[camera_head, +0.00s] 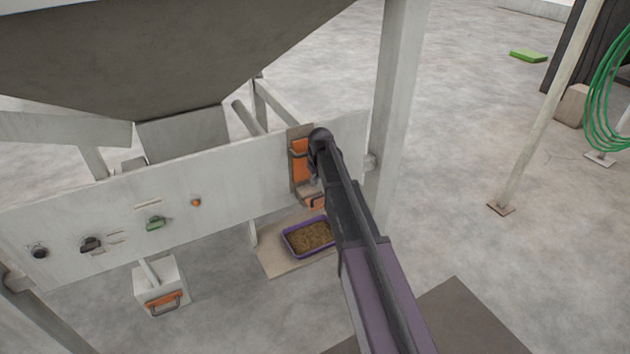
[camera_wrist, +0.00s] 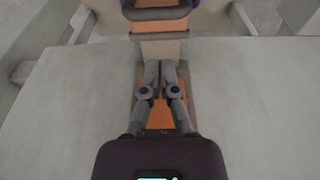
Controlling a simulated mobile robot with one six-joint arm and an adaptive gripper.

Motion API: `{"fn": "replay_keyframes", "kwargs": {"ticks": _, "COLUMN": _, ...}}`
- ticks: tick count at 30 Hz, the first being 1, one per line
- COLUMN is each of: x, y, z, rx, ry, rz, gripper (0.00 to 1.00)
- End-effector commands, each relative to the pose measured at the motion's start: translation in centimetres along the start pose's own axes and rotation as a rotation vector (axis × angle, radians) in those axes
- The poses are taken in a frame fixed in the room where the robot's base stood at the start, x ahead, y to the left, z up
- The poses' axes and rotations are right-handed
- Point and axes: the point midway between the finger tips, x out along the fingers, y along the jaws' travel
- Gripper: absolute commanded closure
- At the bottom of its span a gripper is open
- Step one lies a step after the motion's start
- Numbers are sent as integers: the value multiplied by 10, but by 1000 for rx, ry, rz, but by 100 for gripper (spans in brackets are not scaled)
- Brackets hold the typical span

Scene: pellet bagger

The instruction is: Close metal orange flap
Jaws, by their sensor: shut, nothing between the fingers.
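An orange metal plate (camera_head: 301,163) in a brown frame is set in the white panel. Below it a flap-like piece with an orange face (camera_head: 317,202) juts out from the panel, so the flap looks open. In the wrist view this orange face (camera_wrist: 158,4) is at the top edge, with a dark handle bar (camera_wrist: 155,14) across it. My gripper (camera_wrist: 162,66) is shut and empty in front of the orange plate, fingertips close to the beige inner part of the jutting piece. Contact cannot be told. In the head view my arm hides most of the gripper.
A purple tray of pellets (camera_head: 309,238) stands on a board below the flap. The white panel (camera_head: 235,180) carries knobs and a green switch (camera_head: 155,223). A white post (camera_head: 398,100) rises just right of my arm. The floor further right is mostly free.

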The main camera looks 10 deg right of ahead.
Motion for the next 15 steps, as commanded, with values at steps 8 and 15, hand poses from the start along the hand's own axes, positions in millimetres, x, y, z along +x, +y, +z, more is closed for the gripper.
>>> {"fn": "replay_keyframes", "kwargs": {"ticks": 8, "x": 18, "y": -1, "z": 18, "rx": 0, "ry": 0, "rz": 0, "gripper": 100}}
{"fn": "replay_keyframes", "kwargs": {"ticks": 15, "x": 22, "y": -1, "z": 22, "rx": -1, "ry": 0, "rz": 0, "gripper": 100}}
